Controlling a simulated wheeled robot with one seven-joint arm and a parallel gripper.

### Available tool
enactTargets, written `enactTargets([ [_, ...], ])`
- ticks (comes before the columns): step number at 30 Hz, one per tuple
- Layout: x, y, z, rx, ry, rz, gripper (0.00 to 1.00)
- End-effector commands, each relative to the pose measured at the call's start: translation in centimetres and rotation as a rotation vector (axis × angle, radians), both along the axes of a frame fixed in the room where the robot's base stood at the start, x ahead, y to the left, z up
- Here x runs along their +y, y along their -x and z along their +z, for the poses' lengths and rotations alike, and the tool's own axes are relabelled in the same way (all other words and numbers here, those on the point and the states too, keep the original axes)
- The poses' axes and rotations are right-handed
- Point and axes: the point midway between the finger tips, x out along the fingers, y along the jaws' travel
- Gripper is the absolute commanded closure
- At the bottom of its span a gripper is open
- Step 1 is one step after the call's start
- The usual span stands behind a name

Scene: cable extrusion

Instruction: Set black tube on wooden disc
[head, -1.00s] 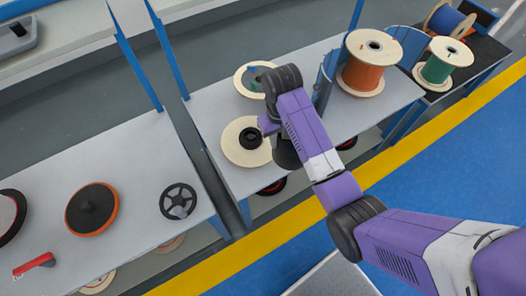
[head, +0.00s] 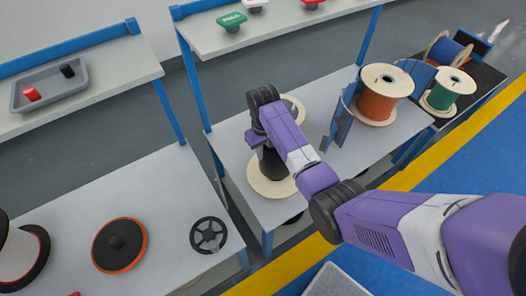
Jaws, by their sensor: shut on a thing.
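The near wooden disc (head: 268,188) lies flat on the middle table, partly covered by my arm. A dark cylindrical shape, which looks like the black tube (head: 273,166), stands upright over the disc, below the end of my arm. My gripper (head: 270,150) is at the top of this shape, shut on it. The fingers are mostly hidden by my wrist. I cannot tell whether the tube's lower end touches the disc.
A second wooden disc (head: 298,108) lies behind my arm. A blue bracket (head: 341,125) and an orange cable spool (head: 382,95) stand to the right, with a green spool (head: 446,90) beyond. A black handwheel (head: 208,235) lies on the left table.

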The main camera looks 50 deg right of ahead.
Motion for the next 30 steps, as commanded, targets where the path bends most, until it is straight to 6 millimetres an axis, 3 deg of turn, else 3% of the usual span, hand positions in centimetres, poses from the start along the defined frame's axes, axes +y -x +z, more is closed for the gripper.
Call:
enactTargets([
  [3, 0.0, 0.0, -1.8, -0.001, 0.0, 0.0, 1.0],
  [10, 0.0, 0.0, -3.7, -0.001, 0.0, 0.0, 1.0],
  [30, 0.0, 0.0, -3.9, -0.001, 0.0, 0.0, 1.0],
])
